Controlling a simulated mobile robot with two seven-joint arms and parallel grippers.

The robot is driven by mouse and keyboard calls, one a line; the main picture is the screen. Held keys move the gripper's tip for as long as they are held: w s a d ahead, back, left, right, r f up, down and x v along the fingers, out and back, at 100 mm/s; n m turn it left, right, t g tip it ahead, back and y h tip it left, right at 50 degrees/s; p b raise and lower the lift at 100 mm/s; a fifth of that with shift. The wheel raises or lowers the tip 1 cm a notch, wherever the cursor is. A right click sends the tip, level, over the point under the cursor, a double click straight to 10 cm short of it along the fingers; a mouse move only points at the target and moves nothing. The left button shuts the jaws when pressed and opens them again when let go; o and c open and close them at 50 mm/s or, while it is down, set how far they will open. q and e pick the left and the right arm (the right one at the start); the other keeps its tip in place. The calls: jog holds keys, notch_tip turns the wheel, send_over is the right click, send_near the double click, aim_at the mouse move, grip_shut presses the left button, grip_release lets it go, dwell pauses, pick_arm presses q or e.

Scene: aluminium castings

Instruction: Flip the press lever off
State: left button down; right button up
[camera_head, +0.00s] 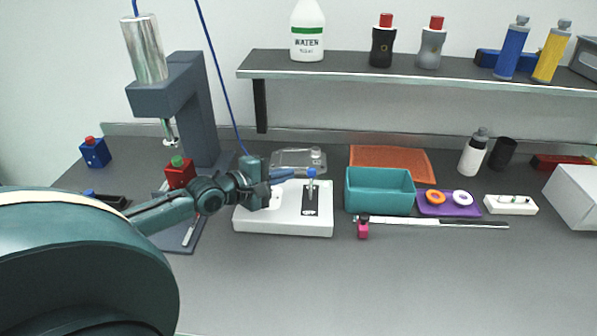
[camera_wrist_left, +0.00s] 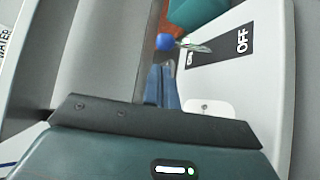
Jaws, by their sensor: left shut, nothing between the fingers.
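The lever (camera_head: 311,182) has a thin metal shaft and a blue ball knob, and stands up from a black plate (camera_head: 311,204) on a white box (camera_head: 283,222). In the left wrist view the lever knob (camera_wrist_left: 165,42) shows beyond the fingertips. The shaft meets the plate by the ON lettering there, and the OFF lettering (camera_wrist_left: 242,42) is at the other end. My left gripper (camera_head: 292,174) points right, with blue fingers shut and empty, just left of the knob. The wrist view shows the fingers (camera_wrist_left: 164,84) apart from the knob. My right gripper is not in view.
A grey press stand (camera_head: 196,110) rises at the left, with a red block (camera_head: 179,173) below. A clear tray (camera_head: 298,159) lies behind the box. A teal bin (camera_head: 380,192) stands close to its right. The front of the counter is clear.

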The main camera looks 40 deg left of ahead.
aim_at(311, 184)
pick_arm(q)
jog(key=shift+x, duration=2.45)
jog(key=shift+s+d+r+t+b, duration=0.1)
jog(key=shift+s+t+b, duration=0.05)
jog(key=shift+t+b, duration=0.2)
